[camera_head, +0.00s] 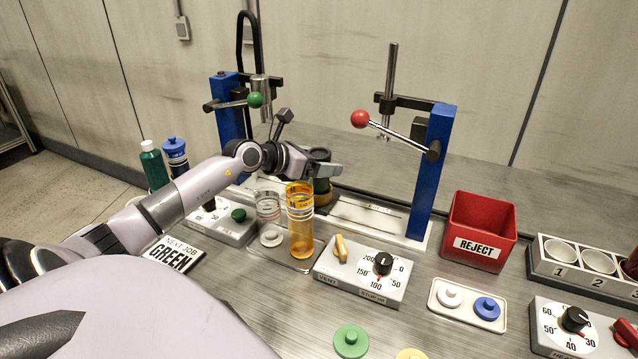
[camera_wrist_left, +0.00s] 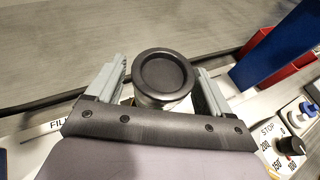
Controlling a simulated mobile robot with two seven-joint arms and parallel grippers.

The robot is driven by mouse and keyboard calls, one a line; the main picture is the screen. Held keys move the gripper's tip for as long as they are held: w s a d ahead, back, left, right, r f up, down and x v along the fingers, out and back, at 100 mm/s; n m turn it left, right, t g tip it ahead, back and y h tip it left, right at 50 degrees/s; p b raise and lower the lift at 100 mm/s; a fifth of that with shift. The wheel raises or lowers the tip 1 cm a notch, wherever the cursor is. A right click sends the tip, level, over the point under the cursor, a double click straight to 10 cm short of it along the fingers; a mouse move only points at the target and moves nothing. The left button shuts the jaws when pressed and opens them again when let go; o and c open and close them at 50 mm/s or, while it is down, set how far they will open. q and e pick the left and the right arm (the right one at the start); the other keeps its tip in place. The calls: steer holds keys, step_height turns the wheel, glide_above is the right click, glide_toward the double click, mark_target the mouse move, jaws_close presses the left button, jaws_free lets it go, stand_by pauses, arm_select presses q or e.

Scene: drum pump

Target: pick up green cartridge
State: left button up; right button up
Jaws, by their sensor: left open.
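A dark-capped cylinder with a green band (camera_head: 321,186), which looks like the green cartridge, stands upright behind the amber tube. In the left wrist view its round black cap (camera_wrist_left: 165,74) is between the two grey fingers. My left gripper (camera_head: 322,169) is open around it, with a gap visible on each side. The gripper hides part of the cylinder in the head view. My right gripper is not in view.
The amber tube (camera_head: 300,225) and a clear tube (camera_head: 268,210) stand just in front of the gripper. Blue press posts (camera_head: 432,170) rise on both sides. A dial box (camera_head: 362,275), a red reject bin (camera_head: 480,225) and a GREEN job card (camera_head: 174,253) are nearby.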

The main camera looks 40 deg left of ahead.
arm_select(q)
steer(key=shift+c, duration=0.3)
jaws_close()
steer(key=shift+r, duration=0.1)
step_height(320, 180, up, 20)
stand_by(0.5)
